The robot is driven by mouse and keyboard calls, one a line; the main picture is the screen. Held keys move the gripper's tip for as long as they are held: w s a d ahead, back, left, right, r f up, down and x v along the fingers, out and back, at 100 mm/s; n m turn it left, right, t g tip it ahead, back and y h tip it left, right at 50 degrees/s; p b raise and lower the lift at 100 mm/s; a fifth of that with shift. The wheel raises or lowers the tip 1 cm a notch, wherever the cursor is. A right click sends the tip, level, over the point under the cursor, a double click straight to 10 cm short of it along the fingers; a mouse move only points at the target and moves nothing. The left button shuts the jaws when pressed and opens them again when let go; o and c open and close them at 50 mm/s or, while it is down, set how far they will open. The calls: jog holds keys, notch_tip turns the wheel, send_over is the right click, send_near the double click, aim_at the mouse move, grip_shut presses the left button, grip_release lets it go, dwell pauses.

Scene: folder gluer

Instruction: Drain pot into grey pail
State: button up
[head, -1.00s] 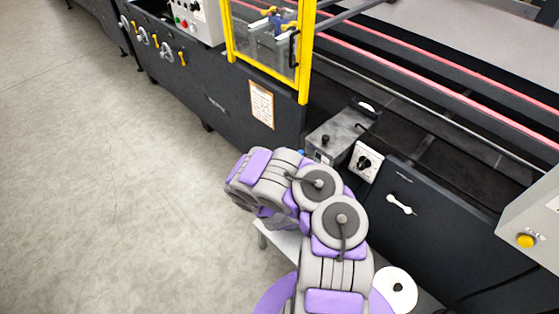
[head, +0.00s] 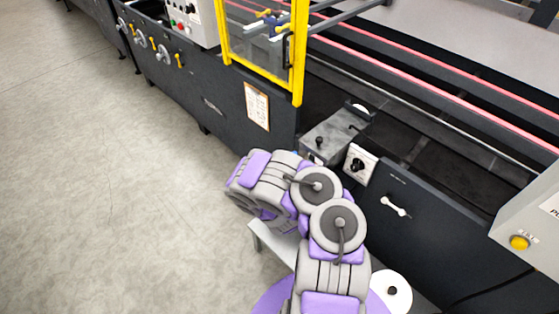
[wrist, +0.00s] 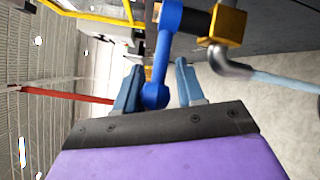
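The pot is probably the grey metal box (head: 336,134) with a black knob on the machine's side in the head view; my arm hides its lower front. In the wrist view, a blue lever (wrist: 163,50) with a rounded end hangs beside a brass valve block (wrist: 228,26). A grey elbow (wrist: 229,62) and a pale tube (wrist: 285,83) lead off from the block. My gripper (wrist: 158,85) is open, with the lever's rounded end between its two fingers and gaps showing on both sides. My arm hides the gripper in the head view. I see no grey pail.
A low grey bench (head: 271,241) stands partly behind my arm. A dial box (head: 360,163) sits right of the grey box. The yellow guard frame (head: 298,60) rises behind. A white disc (head: 391,292) lies at lower right. The floor (head: 110,180) at left is clear.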

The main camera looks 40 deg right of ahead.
jog(key=shift+o, duration=1.1)
jog(key=shift+d+r, duration=0.1)
jog(key=p+v, duration=0.3)
jog(key=v, duration=0.9)
